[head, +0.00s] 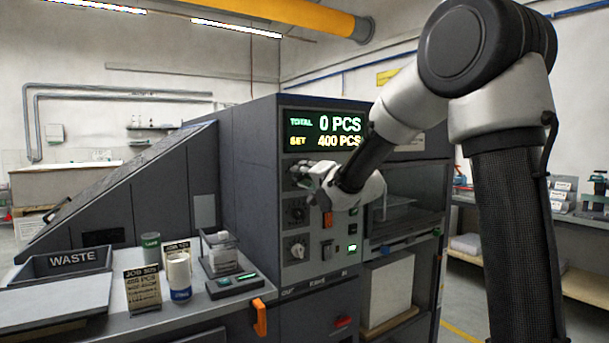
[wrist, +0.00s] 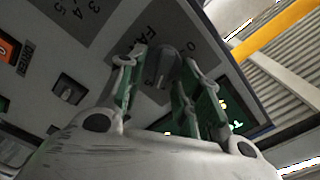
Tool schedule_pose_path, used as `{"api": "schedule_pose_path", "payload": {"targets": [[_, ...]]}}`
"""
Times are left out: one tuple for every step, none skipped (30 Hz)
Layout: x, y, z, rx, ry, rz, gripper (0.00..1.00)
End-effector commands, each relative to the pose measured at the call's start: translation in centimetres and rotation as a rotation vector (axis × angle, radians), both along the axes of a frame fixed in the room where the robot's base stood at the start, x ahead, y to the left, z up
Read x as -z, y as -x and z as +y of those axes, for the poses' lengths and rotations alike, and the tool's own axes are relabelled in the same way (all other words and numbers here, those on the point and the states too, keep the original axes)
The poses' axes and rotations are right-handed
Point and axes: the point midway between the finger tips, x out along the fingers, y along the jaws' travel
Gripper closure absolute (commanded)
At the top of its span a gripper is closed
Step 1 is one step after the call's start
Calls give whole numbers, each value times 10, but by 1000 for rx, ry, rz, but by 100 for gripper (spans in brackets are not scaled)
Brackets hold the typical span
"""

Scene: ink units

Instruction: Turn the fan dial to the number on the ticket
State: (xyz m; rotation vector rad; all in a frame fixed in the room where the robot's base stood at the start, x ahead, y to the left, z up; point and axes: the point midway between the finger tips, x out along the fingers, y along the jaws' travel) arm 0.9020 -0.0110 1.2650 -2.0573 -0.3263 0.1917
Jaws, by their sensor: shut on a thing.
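The fan dial (wrist: 167,62) is a dark grey knob on a dark plate, with part of its FAN lettering showing in the wrist view. My gripper (wrist: 164,70) is shut on it, with a finger on each side. In the head view my gripper (head: 302,174) is at the upper left of the machine's panel, below the display, and hides this dial.
Two more dials, an upper (head: 296,212) and a lower (head: 297,248), sit below my gripper. An orange switch (head: 327,219) is to their right. The display (head: 325,130) reads 0 PCS and 400 PCS.

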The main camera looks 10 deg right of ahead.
Motion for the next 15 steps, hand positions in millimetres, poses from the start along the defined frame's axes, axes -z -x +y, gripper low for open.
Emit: {"api": "schedule_pose_path", "payload": {"targets": [[1,0,-1,0,-30,11,89],[1,0,-1,0,-51,18,89],[1,0,-1,0,-77,26,89],[2,0,-1,0,-94,31,89],[2,0,-1,1,-111,38,89],[2,0,-1,1,-132,45,89],[2,0,-1,1,-146,49,89],[2,0,-1,1,-159,54,89],[3,0,-1,1,-175,59,89],[3,0,-1,1,-186,62,89],[3,0,-1,1,-196,66,89],[3,0,-1,1,-207,69,89],[3,0,-1,1,-215,72,89],[3,0,-1,1,-222,74,89],[3,0,-2,1,-229,76,89]]}}
